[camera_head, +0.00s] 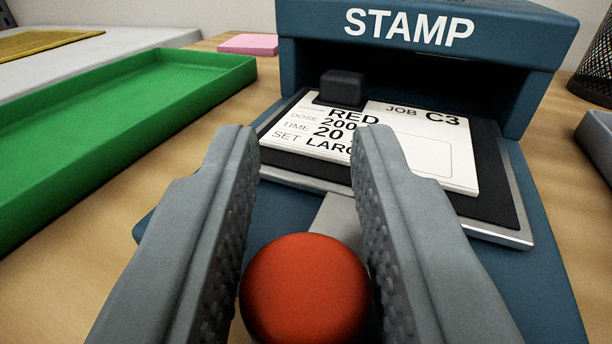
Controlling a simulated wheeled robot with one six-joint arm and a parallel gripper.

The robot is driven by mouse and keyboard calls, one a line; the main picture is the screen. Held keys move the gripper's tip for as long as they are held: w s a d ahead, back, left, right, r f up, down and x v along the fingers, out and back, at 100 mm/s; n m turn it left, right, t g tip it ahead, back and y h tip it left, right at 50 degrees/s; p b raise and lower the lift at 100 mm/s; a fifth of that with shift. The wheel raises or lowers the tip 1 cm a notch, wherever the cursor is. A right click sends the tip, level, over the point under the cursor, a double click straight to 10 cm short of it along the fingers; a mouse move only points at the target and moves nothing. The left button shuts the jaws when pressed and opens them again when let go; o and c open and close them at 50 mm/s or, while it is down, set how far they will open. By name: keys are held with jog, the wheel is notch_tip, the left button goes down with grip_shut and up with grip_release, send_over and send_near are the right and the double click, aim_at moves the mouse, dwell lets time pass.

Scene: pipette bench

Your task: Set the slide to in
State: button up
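The slide (513,205) is a flat plate with a black pad and silver edge, at the front of the blue stamp machine (420,28). Its rear part is under the machine's hood and its front part sticks out. A white job card (455,165) marked C3 lies on it, against a black block (343,87). A red ball knob (305,288) sits at the near end of a grey bar (335,218) that leads to the slide. My gripper (305,145) is open, its two fingers on either side of the knob, with a narrow gap visible on the right; left contact is unclear.
A green tray (215,72) lies at the left, with a pink pad (248,44) behind it. A black mesh cup (598,70) stands at the right edge, with a grey object (597,140) below it. Bare wooden table (100,235) shows between the tray and machine.

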jog(key=shift+o, duration=1.4)
jog(key=shift+s, duration=0.15)
jog(key=s+d, duration=0.1)
jog(key=s, duration=1.6)
jog(key=shift+d, duration=0.2)
